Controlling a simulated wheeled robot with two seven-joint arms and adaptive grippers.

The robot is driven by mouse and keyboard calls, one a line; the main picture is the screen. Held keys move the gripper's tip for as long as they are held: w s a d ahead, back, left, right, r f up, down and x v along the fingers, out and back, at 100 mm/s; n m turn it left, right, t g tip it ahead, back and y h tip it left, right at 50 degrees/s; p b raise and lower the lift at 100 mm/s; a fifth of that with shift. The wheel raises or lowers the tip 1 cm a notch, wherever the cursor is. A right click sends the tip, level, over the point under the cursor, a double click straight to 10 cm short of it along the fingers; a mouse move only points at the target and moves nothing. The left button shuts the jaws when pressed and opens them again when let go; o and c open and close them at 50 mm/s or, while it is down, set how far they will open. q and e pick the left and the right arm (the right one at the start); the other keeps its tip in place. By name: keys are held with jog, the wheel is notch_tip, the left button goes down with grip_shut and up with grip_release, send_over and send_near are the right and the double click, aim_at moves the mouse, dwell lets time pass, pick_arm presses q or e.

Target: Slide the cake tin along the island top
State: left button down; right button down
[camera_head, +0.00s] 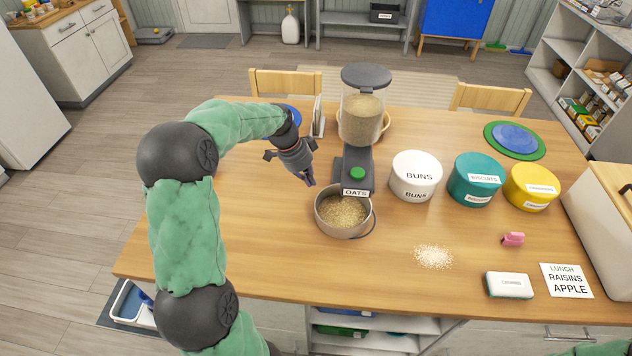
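Three lidded round tins stand in a row on the wooden island top (250,260). They are a white tin (416,172) marked BUNS, a teal tin (476,176) marked BISCUITS, and a yellow tin (533,185) whose label is too small to read. None is readably marked as cake; the yellow one may be the cake tin. My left gripper (309,181) points down by the upper left rim of a metal pan of oats (341,212), well left of the tins. Its fingers look close together, but their opening is unclear. My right gripper is out of view.
An oats dispenser (358,165) stands between my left gripper and the white tin.

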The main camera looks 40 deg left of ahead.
pick_arm(q)
jog(key=b, duration=0.1)
send_over(319, 212)
notch_tip(319, 212, down, 9)
jog(key=shift+w+f, duration=0.1)
jog(key=shift+f, duration=0.05)
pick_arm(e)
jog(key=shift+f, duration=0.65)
